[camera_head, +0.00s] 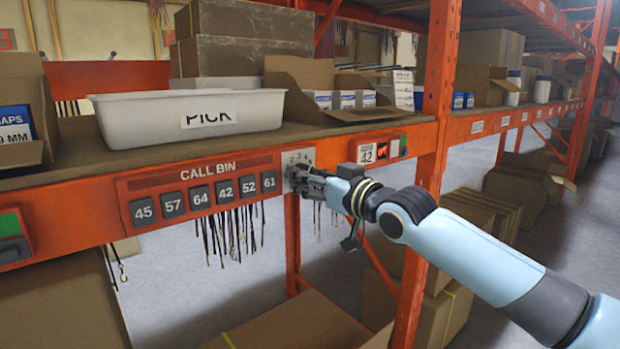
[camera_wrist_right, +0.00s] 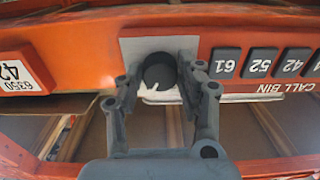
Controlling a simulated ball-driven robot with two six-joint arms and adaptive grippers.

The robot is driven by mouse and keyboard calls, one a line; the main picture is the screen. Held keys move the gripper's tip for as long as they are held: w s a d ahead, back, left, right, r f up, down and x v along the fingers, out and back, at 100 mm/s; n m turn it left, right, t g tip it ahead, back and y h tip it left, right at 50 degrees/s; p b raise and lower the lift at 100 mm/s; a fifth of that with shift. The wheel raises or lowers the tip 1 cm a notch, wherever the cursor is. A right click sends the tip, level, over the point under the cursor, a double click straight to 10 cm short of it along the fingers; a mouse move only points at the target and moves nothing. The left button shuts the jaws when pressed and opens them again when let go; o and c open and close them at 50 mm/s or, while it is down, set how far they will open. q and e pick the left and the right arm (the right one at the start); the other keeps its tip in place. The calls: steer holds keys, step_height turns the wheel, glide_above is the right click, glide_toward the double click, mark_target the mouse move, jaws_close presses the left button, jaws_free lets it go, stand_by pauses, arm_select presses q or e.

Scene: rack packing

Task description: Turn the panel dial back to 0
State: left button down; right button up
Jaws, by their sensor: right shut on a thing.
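The panel dial (camera_wrist_right: 160,71) is a dark round knob on a pale square plate (camera_wrist_right: 130,50), seen upside down in the right wrist view. My right gripper (camera_wrist_right: 160,82) is shut on the dial, with one finger on each side of it. In the head view the plate (camera_head: 298,158) sits at the right end of the red call panel, and my right gripper (camera_head: 300,178) covers most of the dial. A small white mark shows at the dial's edge in the wrist view; the dial's setting cannot be read. My left gripper is not in view.
The call bin panel (camera_head: 200,172) has a row of dark numbered buttons left of the dial. A white pick tote (camera_head: 190,120) stands on the shelf above. A small label unit (camera_head: 382,149) and an orange upright (camera_head: 432,150) are to the right. Cords hang below the panel.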

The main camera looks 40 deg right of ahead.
steer(key=shift+f, duration=0.1)
steer(key=shift+d+n+b, duration=0.1)
steer(key=shift+n+b, duration=5.6)
steer(key=shift+n, duration=6.1)
steer(key=o, duration=0.9)
steer(key=shift+o, duration=1.3)
steer(key=shift+r, duration=0.2)
